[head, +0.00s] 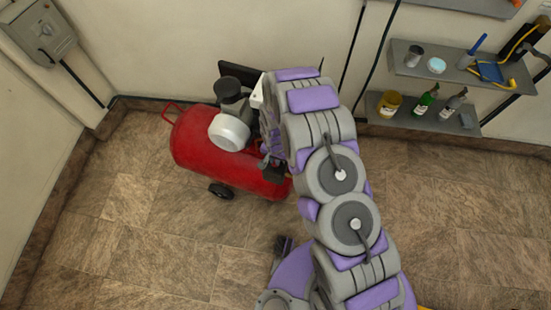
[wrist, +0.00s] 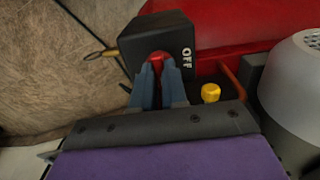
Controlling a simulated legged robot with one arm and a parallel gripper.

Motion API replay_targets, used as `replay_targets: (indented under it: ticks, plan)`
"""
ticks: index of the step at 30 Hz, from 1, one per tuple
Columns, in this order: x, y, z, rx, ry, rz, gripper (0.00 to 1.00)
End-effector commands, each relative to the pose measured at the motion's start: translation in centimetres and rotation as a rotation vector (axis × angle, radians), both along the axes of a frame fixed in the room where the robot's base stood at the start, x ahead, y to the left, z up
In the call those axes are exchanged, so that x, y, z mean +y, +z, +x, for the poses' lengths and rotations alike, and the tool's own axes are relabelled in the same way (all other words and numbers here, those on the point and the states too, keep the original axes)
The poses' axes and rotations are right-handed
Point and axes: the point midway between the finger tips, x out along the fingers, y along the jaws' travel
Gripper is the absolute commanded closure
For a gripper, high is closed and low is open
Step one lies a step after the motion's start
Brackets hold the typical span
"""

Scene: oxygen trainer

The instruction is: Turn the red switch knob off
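The red switch knob (wrist: 158,56) shows in the wrist view on a black switch box (wrist: 165,32) with the white word OFF on its right side. My gripper (wrist: 158,72) is at the knob. Its two blue-grey fingers stand close together with the knob's red between and just beyond their tips, and they look shut on it. The fingers hide the lower part of the knob. In the head view, my gripper (head: 272,168) is at the right end of the red compressor (head: 203,152), and the knob cannot be made out there.
In the wrist view, a yellow cap (wrist: 211,92) and a reddish pipe sit right of my fingers, and a grey cylinder (wrist: 292,92) stands farther right. A ring pull (wrist: 100,54) sticks out left of the box. Wall shelves (head: 440,75) hold bottles and tools at right.

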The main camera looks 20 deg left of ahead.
Motion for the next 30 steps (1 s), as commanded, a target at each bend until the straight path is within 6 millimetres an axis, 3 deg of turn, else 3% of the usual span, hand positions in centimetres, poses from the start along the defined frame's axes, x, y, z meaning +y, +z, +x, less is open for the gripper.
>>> replay_targets:
  ticks: [17, 30]
  plan:
    - [-0.04, -0.12, -0.07, 0.004, 0.067, -0.004, 1.00]
    - [-0.01, -0.12, -0.11, 0.004, 0.422, -0.004, 1.00]
